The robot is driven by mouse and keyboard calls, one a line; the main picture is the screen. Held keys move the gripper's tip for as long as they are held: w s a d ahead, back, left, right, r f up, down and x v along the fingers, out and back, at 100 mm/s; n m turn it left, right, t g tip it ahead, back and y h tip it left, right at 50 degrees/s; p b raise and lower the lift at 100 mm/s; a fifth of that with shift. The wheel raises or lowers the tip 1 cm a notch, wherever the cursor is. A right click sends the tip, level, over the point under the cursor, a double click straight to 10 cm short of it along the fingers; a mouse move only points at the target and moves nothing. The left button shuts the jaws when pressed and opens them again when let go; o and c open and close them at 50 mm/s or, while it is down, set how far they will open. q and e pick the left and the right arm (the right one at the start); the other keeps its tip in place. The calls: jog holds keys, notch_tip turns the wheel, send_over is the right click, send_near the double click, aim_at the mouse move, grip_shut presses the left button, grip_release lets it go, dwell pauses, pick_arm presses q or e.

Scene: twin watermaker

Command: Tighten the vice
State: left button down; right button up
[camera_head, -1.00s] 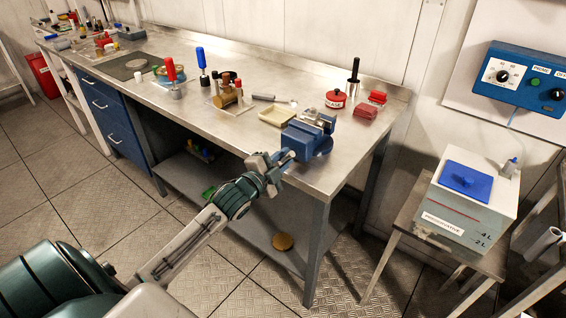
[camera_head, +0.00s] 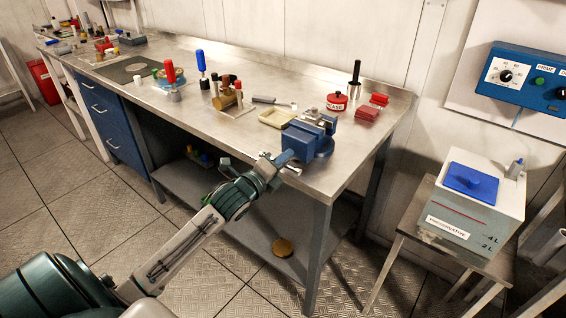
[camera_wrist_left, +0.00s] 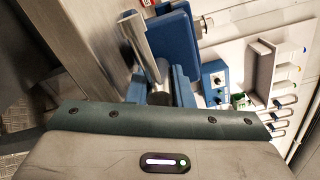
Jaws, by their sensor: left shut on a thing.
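The blue vice (camera_head: 308,140) is mounted at the front right corner of the steel bench, with bright metal jaws on top. My left gripper (camera_head: 281,162) is at the front of the vice, shut on the vice handle (camera_head: 291,170). In the left wrist view, the handle (camera_wrist_left: 137,38) is a bright metal bar, slanted in the picture, beside the blue vice body (camera_wrist_left: 176,42). I cannot tell how far the vice jaws are apart. My right gripper is in neither view.
The steel bench (camera_head: 235,125) holds a beige tray (camera_head: 277,118), a red grease tin (camera_head: 336,101) and a red box (camera_head: 367,113) near the vice. Several tools stand farther left. A preservative tank (camera_head: 462,215) stands on a stool at the right. The floor before the bench is clear.

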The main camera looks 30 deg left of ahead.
pick_arm(q)
jog(key=shift+m, duration=0.7)
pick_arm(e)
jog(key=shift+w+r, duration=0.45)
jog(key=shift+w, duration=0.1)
pick_arm(q)
jog(key=c, duration=1.2)
grip_release()
jog(key=shift+c, duration=0.2)
